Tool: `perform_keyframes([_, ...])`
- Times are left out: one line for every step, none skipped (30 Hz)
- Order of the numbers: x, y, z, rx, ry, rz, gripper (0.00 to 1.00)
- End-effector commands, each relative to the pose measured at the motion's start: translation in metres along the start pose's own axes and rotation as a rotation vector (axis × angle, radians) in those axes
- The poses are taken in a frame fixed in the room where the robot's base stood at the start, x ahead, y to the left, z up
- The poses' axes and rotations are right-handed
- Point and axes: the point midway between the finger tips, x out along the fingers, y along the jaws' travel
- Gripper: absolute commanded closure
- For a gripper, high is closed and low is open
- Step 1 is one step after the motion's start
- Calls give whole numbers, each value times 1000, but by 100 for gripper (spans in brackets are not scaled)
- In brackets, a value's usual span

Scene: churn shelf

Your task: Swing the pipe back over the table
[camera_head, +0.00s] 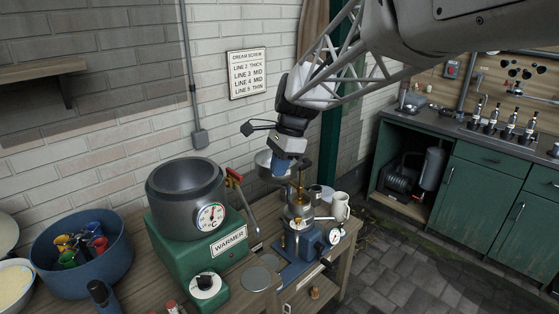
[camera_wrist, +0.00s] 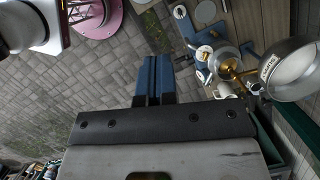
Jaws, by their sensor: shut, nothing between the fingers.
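In the head view, a thin grey pipe (camera_head: 248,212) slants down from a red-handled valve (camera_head: 234,178) on the right side of the green warmer. I cannot tell for sure that it is the task's pipe. The wooden table (camera_head: 347,262) carries the warmer and a small separator (camera_head: 299,211) with a brass top, on a blue base.
The dark warmer pot (camera_head: 186,183) stands left of the separator. A white mug (camera_head: 340,206) and a dial gauge (camera_head: 335,236) are at the table's right side. A blue tub (camera_head: 82,250) holds coloured items. The wrist view shows a pink round base (camera_wrist: 97,18) on open floor.

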Motion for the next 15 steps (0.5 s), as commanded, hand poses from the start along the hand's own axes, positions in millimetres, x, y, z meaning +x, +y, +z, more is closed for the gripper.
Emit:
perform_keyframes([-1, 1, -2, 9, 0, -3, 100])
perform_keyframes([-2, 1, -4, 15, 0, -5, 100])
perform_keyframes([-2, 2, -6, 24, 0, -8, 100])
perform_keyframes([-2, 3, -8, 31, 0, -10, 100])
perform_keyframes([-3, 3, -9, 38, 0, -12, 100])
perform_keyframes([-4, 4, -11, 45, 0, -14, 100])
perform_keyframes([-4, 4, -12, 50, 0, -15, 100])
perform_keyframes([-4, 4, -13, 52, 0, -16, 100])
perform_keyframes([-4, 4, -13, 54, 0, -16, 100])
perform_keyframes([-4, 4, -13, 53, 0, -16, 100])
perform_keyframes([-4, 4, -13, 53, 0, -15, 100])
perform_keyframes([-4, 4, -13, 53, 0, -16, 100])
perform_keyframes([-4, 4, -13, 53, 0, -15, 100])
perform_keyframes([-4, 4, -13, 53, 0, -15, 100])
perform_keyframes([-4, 4, -13, 53, 0, -15, 100])
